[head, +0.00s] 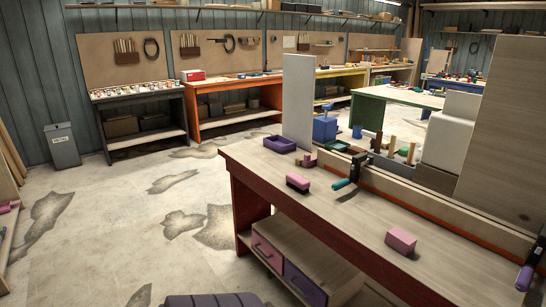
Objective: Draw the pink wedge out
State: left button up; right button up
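Several pink things are on the red-framed workbench (350,215), and I cannot tell which is the wedge. A pink block (401,241) lies alone on the bench top at the right front. A pink block with a dark lower part (298,183) lies near the middle. A small pink-mauve piece (306,160) lies behind it, near the upright pale board, its shape too small to tell. Neither of my grippers is in view.
A purple tray (279,144) sits at the far end. A pink drawer (267,251) and purple drawer (304,284) are underneath. Floor at left is largely clear.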

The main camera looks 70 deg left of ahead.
aim_at(308, 162)
jog(key=u, duration=2)
jog(key=i+u, duration=0.15)
jog(key=i, duration=0.05)
